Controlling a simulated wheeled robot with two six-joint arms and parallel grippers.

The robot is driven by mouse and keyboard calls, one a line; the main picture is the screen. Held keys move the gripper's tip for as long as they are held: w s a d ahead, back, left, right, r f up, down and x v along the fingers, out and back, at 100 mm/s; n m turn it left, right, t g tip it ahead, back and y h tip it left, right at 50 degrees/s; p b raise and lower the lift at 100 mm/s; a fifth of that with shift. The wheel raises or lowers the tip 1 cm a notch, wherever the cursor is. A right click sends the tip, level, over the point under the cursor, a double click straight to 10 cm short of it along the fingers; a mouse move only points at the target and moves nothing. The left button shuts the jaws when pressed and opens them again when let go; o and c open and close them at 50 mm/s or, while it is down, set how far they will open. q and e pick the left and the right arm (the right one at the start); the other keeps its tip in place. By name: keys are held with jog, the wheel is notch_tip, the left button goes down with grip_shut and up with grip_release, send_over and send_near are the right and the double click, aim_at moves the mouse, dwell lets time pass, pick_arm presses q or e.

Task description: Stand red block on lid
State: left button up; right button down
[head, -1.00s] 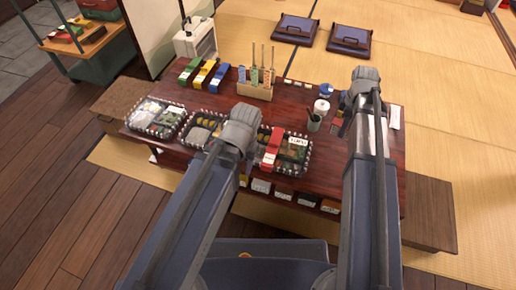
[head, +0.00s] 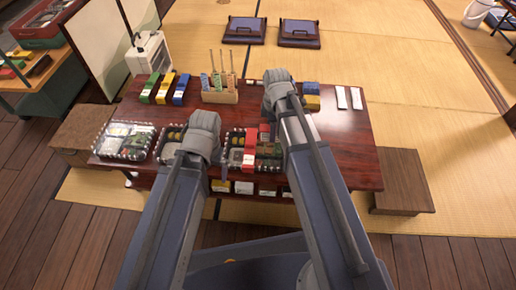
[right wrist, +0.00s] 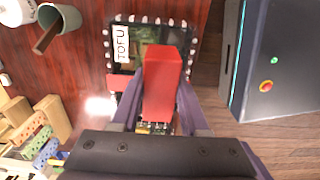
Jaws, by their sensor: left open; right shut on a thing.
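The red block (right wrist: 164,82) is held between the fingers of my right gripper (right wrist: 163,112) in the right wrist view, over a clear-lidded lunch box (right wrist: 187,30) with a TOFU label. In the head view the red block (head: 249,152) shows at the right-hand box (head: 232,135), beside my right arm, which hides part of that box. I cannot tell whether the block touches the lid. My left gripper (head: 225,170) is open and mostly hidden behind its own arm, near the table's front edge.
Two more lunch boxes stand left on the table, one at the far left (head: 125,141). Green, yellow and blue blocks (head: 165,88) and a wooden holder (head: 219,96) stand behind. A cup (right wrist: 60,20) shows in the wrist view.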

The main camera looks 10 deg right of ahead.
jog(key=shift+f+b, duration=4.9)
jog(key=shift+f, duration=0.1)
jog(key=shift+f, duration=0.1)
jog(key=shift+f, duration=0.15)
jog(key=shift+c, duration=2.1)
grip_release()
notch_tip(320, 180, up, 13)
jog(key=p, duration=1.2)
jog(key=shift+f, duration=0.2)
jog(key=shift+f, duration=0.15)
